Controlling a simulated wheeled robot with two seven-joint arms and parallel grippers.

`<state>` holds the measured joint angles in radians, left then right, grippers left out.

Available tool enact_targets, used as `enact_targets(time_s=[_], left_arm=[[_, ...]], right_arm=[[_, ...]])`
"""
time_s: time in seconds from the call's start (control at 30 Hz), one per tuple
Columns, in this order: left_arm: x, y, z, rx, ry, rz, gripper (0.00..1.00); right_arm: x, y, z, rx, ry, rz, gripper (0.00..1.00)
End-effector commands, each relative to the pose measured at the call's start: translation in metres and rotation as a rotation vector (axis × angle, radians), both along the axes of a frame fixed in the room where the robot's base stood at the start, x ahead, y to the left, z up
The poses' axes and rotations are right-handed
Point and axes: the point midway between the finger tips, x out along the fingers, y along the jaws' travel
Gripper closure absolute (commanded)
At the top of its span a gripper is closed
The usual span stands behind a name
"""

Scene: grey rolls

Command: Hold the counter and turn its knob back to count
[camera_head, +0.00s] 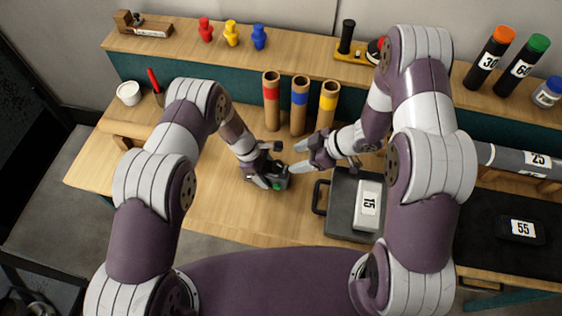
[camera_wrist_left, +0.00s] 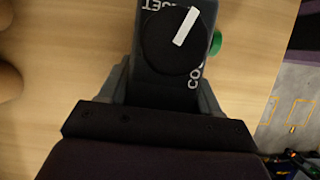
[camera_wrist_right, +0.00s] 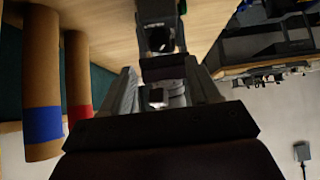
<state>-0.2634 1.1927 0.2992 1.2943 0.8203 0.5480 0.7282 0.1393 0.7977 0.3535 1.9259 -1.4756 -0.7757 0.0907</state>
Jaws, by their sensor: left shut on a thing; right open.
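The counter (camera_head: 274,182) is a small dark box with a green button, low over or on the wooden bench. My left gripper (camera_head: 264,172) is shut on it. In the left wrist view the counter (camera_wrist_left: 155,88) sits between the fingers. Its round black knob (camera_wrist_left: 160,50) has a white bar slanting to the upper right, beside partly visible RESET and COUNT lettering. The green button (camera_wrist_left: 216,43) sticks out at its right side. My right gripper (camera_head: 297,157) is open just right of the counter, apart from the knob. In the right wrist view the dark shapes beyond its fingers are hard to tell apart.
Tubes with red (camera_head: 271,97), blue (camera_head: 300,100) and yellow (camera_head: 328,103) bands stand behind the grippers. A dark case (camera_head: 343,215) bearing a white block marked 15 (camera_head: 369,203) lies to the right. The bench is clear left of the counter.

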Motion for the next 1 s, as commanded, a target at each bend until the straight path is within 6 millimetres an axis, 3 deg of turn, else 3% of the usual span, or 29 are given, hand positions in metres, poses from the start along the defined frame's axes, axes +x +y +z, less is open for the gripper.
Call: enact_targets(time_s=[0.1,0.3,0.67,0.83,0.87,1.0], left_arm=[[0.000,0.000,0.000,0.000,-0.001,0.000,0.79],[0.000,0.000,0.000,0.000,-0.001,0.000,0.79],[0.000,0.000,0.000,0.000,0.000,0.000,0.79],[0.000,0.000,0.000,0.000,0.000,0.000,0.79],[0.000,0.000,0.000,0.000,0.000,0.000,0.79],[0.000,0.000,0.000,0.000,0.000,0.000,0.79]], right_arm=[[0.005,0.022,-0.022,0.001,0.003,0.004,0.39],[0.013,0.046,-0.047,0.001,0.000,0.001,0.39],[0.016,0.053,-0.054,0.001,0.000,-0.001,0.39],[0.016,0.053,-0.054,0.001,0.000,-0.001,0.91],[0.016,0.053,-0.054,0.001,0.000,-0.001,0.95],[0.016,0.053,-0.054,0.002,0.000,-0.004,0.96]])
